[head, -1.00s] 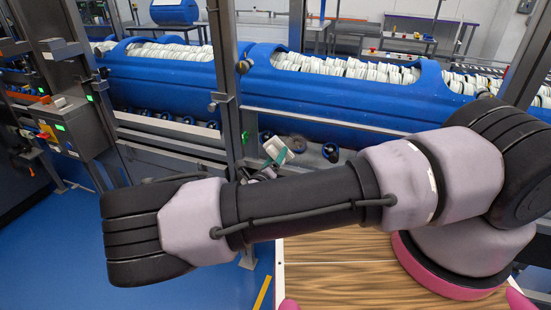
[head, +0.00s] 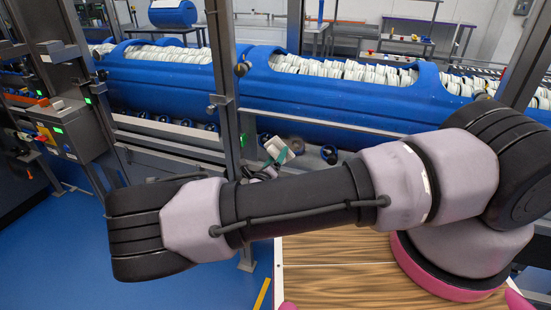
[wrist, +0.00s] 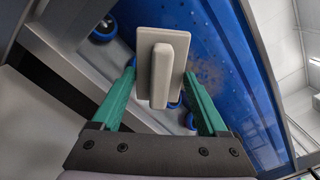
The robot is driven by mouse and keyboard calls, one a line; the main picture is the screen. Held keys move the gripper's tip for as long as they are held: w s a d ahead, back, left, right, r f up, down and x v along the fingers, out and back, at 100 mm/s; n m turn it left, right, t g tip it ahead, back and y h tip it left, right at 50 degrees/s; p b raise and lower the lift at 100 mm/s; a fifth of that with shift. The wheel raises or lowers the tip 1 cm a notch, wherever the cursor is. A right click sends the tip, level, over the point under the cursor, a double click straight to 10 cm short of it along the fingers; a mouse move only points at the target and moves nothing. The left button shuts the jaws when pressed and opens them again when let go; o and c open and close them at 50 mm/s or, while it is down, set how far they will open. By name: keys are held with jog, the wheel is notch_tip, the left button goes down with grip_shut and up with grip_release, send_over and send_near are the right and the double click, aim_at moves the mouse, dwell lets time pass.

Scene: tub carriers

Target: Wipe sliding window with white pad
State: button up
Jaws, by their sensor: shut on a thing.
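The white pad (wrist: 177,51), a flat rectangular plate with a raised block handle, sits between the green fingers of my gripper (wrist: 158,76) in the wrist view. My gripper is shut on it. In the head view the white pad (head: 276,148) shows small beyond my forearm, tilted, in front of the blue tub; most of my gripper is hidden there. A faint brownish smudge (wrist: 207,74) shows against the blue just right of the pad in the wrist view. I cannot make out the sliding window's pane clearly, nor whether the pad touches it.
Large blue tubs (head: 330,105) filled with white pieces stand on a line behind metal posts (head: 224,85) and rails. A control box (head: 70,128) with green lights is at left. Blue floor (head: 200,285) lies open at front left. A wooden top (head: 335,275) is at lower right.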

aim_at(288, 155)
jog(key=shift+s+d, duration=0.35)
jog(key=shift+d, duration=0.45)
jog(key=shift+s+d, duration=0.35)
jog(key=shift+d, duration=0.45)
jog(key=s+d, duration=0.2)
jog(key=d, duration=0.5)
jog(key=shift+w+a, duration=0.35)
jog(key=shift+a, duration=0.85)
jog(key=shift+w+a, duration=0.4)
jog(key=shift+a, duration=0.75)
jog(key=shift+w+a, duration=0.35)
jog(key=shift+a, duration=0.85)
